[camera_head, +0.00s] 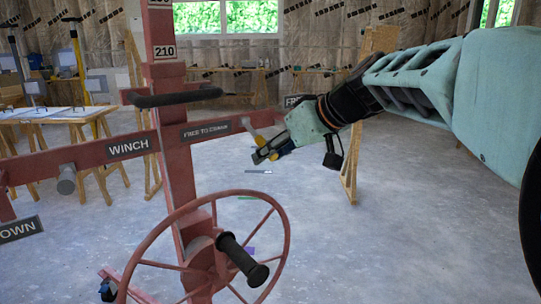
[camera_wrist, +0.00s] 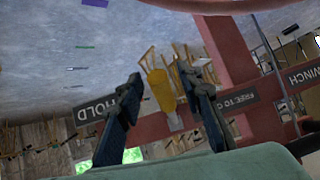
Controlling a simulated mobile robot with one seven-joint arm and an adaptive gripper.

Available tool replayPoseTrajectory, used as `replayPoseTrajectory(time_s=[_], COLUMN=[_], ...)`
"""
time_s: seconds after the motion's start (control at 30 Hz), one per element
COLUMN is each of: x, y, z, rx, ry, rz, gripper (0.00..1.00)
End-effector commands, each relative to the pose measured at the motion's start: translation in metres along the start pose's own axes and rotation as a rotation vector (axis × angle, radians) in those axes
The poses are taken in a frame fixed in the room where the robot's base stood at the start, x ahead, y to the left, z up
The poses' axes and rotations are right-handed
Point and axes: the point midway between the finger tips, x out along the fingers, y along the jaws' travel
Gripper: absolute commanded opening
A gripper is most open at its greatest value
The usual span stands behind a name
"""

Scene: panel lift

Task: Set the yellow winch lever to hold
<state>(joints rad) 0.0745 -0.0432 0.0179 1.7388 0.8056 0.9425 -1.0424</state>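The yellow winch lever (camera_head: 253,131) is on the red crossbar of the winch stand in the head view, its yellow grip slanting down and right toward my gripper (camera_head: 265,157). In the wrist view the lever (camera_wrist: 161,92) stands between my two fingers (camera_wrist: 163,98), which are apart with a gap on the left and a narrower one on the right. A HOLD plate (camera_wrist: 94,107) is left of the lever there, and a FREE TO CRANK plate (camera_wrist: 236,100) is right of it. In the head view the FREE TO CRANK plate (camera_head: 206,130) is left of the lever.
A red hand wheel (camera_head: 283,248) with a black crank handle (camera_head: 241,257) is below the crossbar. A black bar (camera_head: 178,96) sticks out above it. A WINCH plate (camera_head: 129,147) is on the left. The floor to the right is clear apart from a wooden trestle (camera_head: 350,177).

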Motion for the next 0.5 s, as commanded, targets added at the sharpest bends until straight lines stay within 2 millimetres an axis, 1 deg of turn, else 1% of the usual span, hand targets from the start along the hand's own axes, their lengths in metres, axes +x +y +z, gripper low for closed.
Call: replayPoseTrajectory(time_s=[0.3, 0.5], x=[-0.034, -0.051], y=[-0.005, -0.008], z=[-0.042, -0.064], rx=[-0.003, -0.002], ry=[0.002, 0.001], rz=[0.001, 0.000], gripper=[0.34, 0.34])
